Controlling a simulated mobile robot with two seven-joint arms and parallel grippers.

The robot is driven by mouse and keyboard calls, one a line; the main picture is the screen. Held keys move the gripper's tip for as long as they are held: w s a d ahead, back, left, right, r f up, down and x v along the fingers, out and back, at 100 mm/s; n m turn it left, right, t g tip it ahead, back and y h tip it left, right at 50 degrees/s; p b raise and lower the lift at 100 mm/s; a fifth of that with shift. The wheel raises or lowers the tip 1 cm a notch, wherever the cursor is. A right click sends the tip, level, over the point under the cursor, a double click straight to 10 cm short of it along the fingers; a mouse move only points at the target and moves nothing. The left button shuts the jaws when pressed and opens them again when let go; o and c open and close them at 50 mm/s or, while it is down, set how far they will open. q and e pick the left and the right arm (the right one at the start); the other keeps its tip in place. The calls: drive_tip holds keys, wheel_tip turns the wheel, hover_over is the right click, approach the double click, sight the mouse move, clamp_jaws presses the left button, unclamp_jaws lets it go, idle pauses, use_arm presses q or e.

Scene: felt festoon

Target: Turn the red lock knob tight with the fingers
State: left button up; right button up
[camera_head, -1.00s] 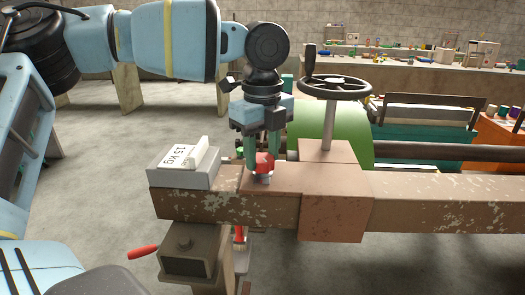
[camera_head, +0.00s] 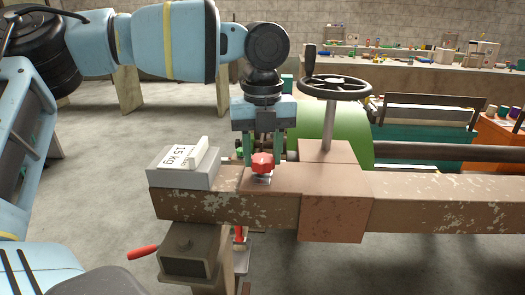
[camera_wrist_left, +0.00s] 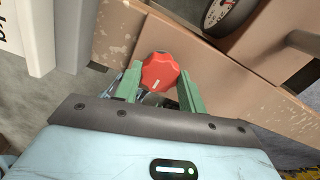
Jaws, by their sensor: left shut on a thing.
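The red lock knob (camera_head: 262,163) is a lobed knob on top of the brown, paint-worn beam, just left of the raised block. My left gripper (camera_head: 263,155) points down at it from above, its two green fingers on either side. In the left wrist view the red knob (camera_wrist_left: 160,72) sits between the green fingertips (camera_wrist_left: 159,84) and shows a small white mark on its face. The left gripper is shut on the knob. Part of the knob's base is hidden. My right gripper is not in view.
A grey block marked 15 kg (camera_head: 183,165) sits on the beam's left end. A dark handwheel (camera_head: 338,88) stands on the raised block (camera_head: 337,205) to the right. A green cylinder (camera_head: 315,130) lies behind. A red-handled lever (camera_head: 143,252) sticks out below left.

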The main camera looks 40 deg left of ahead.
sight(262, 158)
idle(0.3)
use_arm(q)
drive_tip(key=o, duration=1)
drive_tip(key=shift+c, duration=0.2)
drive_tip(key=shift+r, duration=0.1)
wheel_tip(262, 158, up, 8)
drive_tip(key=shift+f, duration=0.15)
drive_tip(key=shift+s+f, duration=0.1)
